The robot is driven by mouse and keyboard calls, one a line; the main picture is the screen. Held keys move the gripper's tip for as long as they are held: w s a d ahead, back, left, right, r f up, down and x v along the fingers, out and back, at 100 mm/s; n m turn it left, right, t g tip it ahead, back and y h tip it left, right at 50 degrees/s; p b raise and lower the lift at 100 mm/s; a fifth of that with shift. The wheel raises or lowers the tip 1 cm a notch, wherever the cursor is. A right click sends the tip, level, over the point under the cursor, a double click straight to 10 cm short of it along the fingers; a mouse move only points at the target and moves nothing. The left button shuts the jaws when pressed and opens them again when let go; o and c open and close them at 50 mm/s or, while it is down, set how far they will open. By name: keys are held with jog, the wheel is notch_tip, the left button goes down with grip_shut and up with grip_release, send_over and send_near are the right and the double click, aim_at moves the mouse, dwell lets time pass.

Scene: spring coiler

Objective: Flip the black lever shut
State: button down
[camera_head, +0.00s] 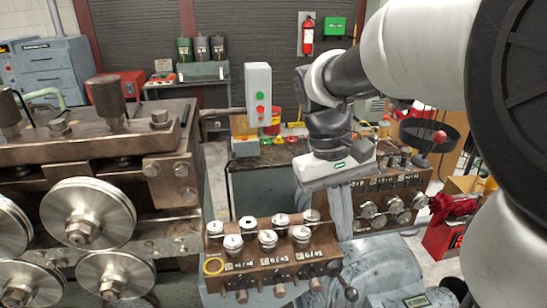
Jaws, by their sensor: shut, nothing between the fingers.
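A black lever (342,281) with dark ball-shaped ends is at the right end of a brown block (250,283) on the spring coiler. It slants down to the right, and its lower ball (351,294) is the lowest part of it. Whether the lever stands open or shut is hard to tell. My gripper (342,232) hangs down from a white hand above and behind the lever in the picture. Its grey fingers are together and hold nothing. They look apart from the lever, with a small gap in the picture. The depth between them is unclear.
The block carries several silver-capped cylinders (267,239) close to my fingers. Large grooved rollers (88,214) fill the left. A second row of knobs (372,214) lies behind the hand, and a red vise-like tool (452,207) is at the right. My arm hides the upper right.

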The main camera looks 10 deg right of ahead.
aim_at(351, 289)
jog(key=shift+f, duration=0.1)
jog(key=x, duration=1.4)
jog(key=shift+b, duration=0.3)
jog(key=shift+f+b, duration=0.1)
jog(key=shift+b, duration=0.2)
